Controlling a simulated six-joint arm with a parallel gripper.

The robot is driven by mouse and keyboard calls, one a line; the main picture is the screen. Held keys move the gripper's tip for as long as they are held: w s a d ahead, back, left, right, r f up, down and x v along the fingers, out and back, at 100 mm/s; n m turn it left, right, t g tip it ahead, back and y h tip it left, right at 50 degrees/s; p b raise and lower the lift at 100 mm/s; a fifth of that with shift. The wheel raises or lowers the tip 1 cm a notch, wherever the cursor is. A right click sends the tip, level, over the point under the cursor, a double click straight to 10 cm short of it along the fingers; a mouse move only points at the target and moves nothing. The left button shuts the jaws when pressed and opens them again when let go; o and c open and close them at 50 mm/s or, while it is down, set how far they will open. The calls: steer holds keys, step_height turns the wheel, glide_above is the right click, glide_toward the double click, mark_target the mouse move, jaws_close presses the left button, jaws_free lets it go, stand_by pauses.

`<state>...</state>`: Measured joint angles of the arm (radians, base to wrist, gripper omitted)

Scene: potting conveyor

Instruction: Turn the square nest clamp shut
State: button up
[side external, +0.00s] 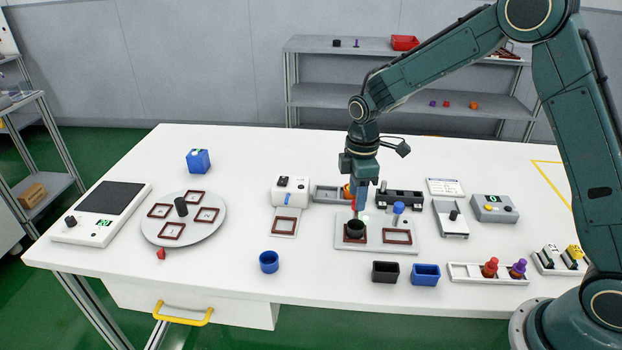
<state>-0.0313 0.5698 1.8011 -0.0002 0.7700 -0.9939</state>
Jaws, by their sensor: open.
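A pale plate (376,246) on the table carries two brown square frames, a left one (345,239) and a right one (397,236). A dark round pot (356,230) stands in the left frame. A blue-topped knob (398,208) stands at the back of the plate, right of the pot; I cannot tell whether it belongs to the clamp or how the clamp is turned. My gripper (357,208) points down just above the pot, jaws open. The small gap between its tips and the pot is hard to judge, and an orange thing (347,192) is partly hidden behind it.
A white device (291,187), a black block (401,199) and a grey slotted fixture (450,220) stand close around the plate. Black (385,272) and blue (426,275) square pots stand in front. A turntable (184,230) is at left. The table's front middle is mostly clear.

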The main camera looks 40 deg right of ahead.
step_height(320, 180, up, 12)
steer(key=shift+r, duration=0.2)
stand_by(0.4)
steer(key=s+r+m+t, duration=0.1)
steer(key=s+r+m, duration=0.25)
steer(key=s, duration=0.35)
steer(key=s+r+m+t, duration=0.2)
steer(key=s+r, duration=0.3)
steer(key=s, duration=0.1)
steer(key=s+d+f+m+t, duration=0.1)
steer(key=s+m, duration=0.5)
steer(key=s, duration=0.9)
steer(key=shift+d+f+t, duration=0.15)
steer(key=shift+d+t, duration=0.05)
steer(key=shift+t, duration=0.6)
steer(key=shift+s, duration=0.1)
